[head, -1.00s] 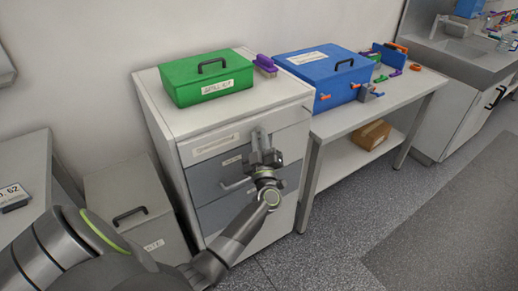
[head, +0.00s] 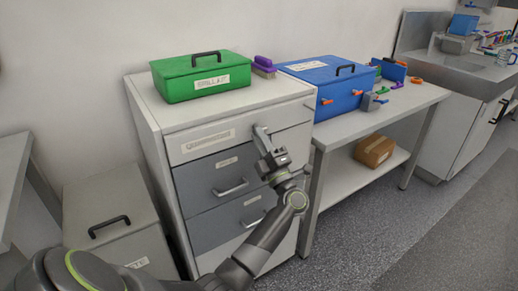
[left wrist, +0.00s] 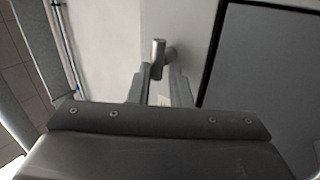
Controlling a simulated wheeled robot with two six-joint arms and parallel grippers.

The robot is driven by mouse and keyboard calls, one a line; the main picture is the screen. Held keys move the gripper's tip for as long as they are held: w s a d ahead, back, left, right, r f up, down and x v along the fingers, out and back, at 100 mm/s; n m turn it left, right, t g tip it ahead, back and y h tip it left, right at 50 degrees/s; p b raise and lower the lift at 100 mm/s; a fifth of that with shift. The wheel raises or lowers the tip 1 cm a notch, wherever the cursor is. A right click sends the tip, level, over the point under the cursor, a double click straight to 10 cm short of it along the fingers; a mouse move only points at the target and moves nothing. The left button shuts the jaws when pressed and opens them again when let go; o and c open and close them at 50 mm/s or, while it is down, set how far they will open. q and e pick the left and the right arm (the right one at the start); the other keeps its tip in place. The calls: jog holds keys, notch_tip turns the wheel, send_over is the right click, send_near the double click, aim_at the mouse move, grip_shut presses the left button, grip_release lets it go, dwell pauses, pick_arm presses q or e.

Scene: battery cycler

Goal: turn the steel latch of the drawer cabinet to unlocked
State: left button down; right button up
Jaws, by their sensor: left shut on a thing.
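The drawer cabinet (head: 210,140) stands in the middle of the head view, with a pale top front and grey drawers below. The steel latch (left wrist: 158,58) shows in the left wrist view as a short bar with a round pivot on the cabinet's pale front. My left gripper (left wrist: 160,85) is shut on the latch, one finger on each side of it. In the head view my left gripper (head: 264,140) reaches the cabinet's upper right front and hides most of the latch. My right gripper is not in view.
A green case (head: 202,77) and a purple brush (head: 263,67) rest on the cabinet top. A blue case (head: 330,85) stands on the bench to the right. A lidded grey bin (head: 120,220) stands left of the cabinet. The floor in front right is clear.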

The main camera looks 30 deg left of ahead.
pick_arm(q)
jog(key=shift+w+d+r+n+g+y+b, duration=0.1)
jog(key=shift+r+n+g+y+b, duration=0.25)
jog(key=shift+n, duration=0.35)
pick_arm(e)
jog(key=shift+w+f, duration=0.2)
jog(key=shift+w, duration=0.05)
pick_arm(q)
jog(key=c, duration=1.5)
grip_release()
jog(key=shift+f, duration=0.15)
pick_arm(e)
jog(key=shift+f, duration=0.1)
